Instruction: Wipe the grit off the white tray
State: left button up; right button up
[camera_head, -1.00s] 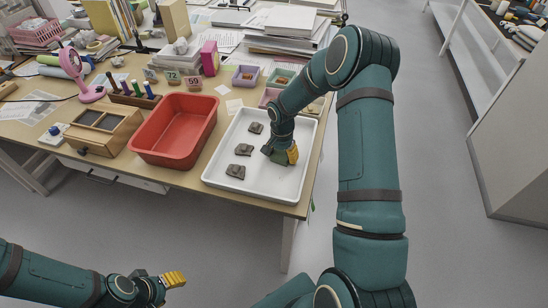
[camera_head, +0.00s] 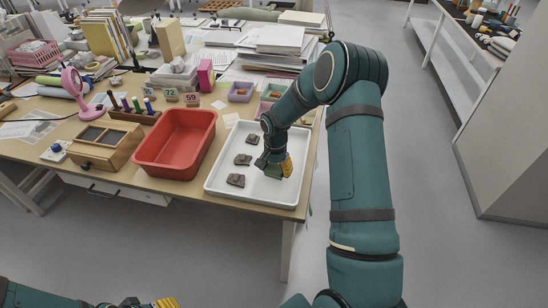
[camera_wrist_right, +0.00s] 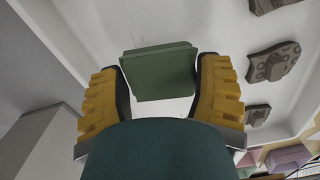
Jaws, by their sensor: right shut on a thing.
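The white tray (camera_head: 265,196) lies on the near right part of the desk. Three grey-brown sherds, one of them the middle one (camera_head: 242,160), lie in a row along its left side. My right gripper (camera_head: 281,169) is over the tray's right half, pointing down. In the right wrist view it is shut on a green block (camera_wrist_right: 160,72), which is at or just above the tray floor; contact cannot be told. A few faint dark specks (camera_wrist_right: 151,43), perhaps grit, show on the tray beyond the block. My left gripper (camera_head: 160,303) is cut off by the bottom edge.
A red bin (camera_head: 176,143) stands close to the tray's left. A wooden box (camera_head: 107,146) is farther left. Small lilac trays (camera_head: 241,92) and paper stacks lie behind the white tray. Floor is free in front of the desk.

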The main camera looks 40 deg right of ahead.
jog(key=shift+a+r+p, duration=0.1)
jog(key=shift+r+p, duration=1.1)
jog(key=shift+r, duration=1.15)
jog(key=shift+f, duration=0.1)
